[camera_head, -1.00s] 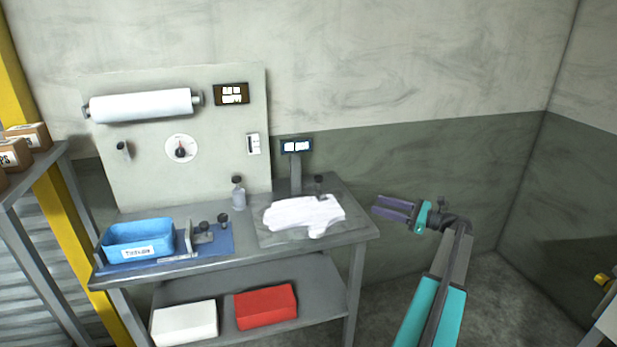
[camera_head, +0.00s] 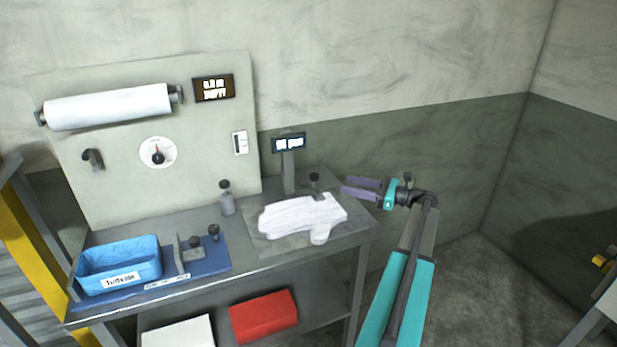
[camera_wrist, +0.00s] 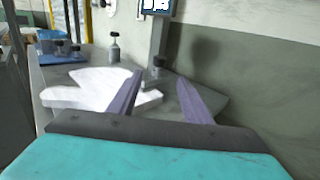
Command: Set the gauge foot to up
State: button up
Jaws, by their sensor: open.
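The film gauge stands at the bench's right end, with a lit display (camera_head: 289,143) on a grey post (camera_head: 289,172). A dark-capped knob (camera_head: 314,180), which seems to belong to the gauge foot, stands just right of the post; whether the foot is up or down I cannot tell. The knob also shows in the wrist view (camera_wrist: 158,63), beyond and between my fingertips. My gripper (camera_head: 345,187) is open and empty, right of the knob and apart from it.
A blue bin (camera_head: 118,264) and a small fixture with dark knobs (camera_head: 195,247) sit on a blue mat farther left. The panel (camera_head: 205,150) rises behind. The floor right of the bench is clear.

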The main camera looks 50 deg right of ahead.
aim_at(314, 177)
jog(key=shift+w+a, duration=0.15)
jog(key=shift+w, duration=0.15)
jog(key=shift+p+x, duration=1.95)
jog(key=shift+x, duration=4.75)
jog(key=shift+r, duration=0.1)
grip_shut()
